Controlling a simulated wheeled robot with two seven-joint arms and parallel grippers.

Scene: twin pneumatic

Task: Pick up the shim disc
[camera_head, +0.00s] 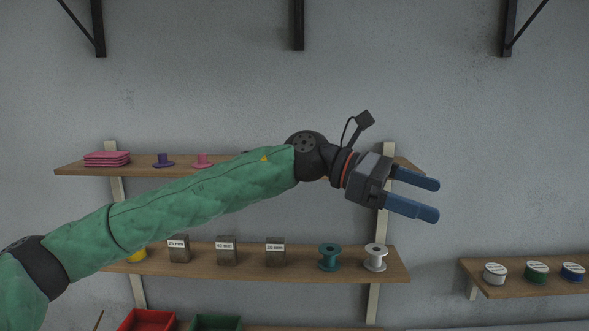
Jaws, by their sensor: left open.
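I cannot pick out a shim disc for certain in the head view. My left gripper (437,200) is open and empty, its two blue fingers apart and pointing right. It is in front of the right end of the upper shelf (85,169), above the white spool (376,258) on the lower shelf (330,277). My green-sleeved left arm crosses the view and hides part of both shelves. My right gripper is not in view.
Pink pads (107,158), a purple flanged piece (163,160) and a pink one (202,160) stand on the upper shelf. Labelled metal blocks (227,252) and a teal spool (330,257) stand below.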

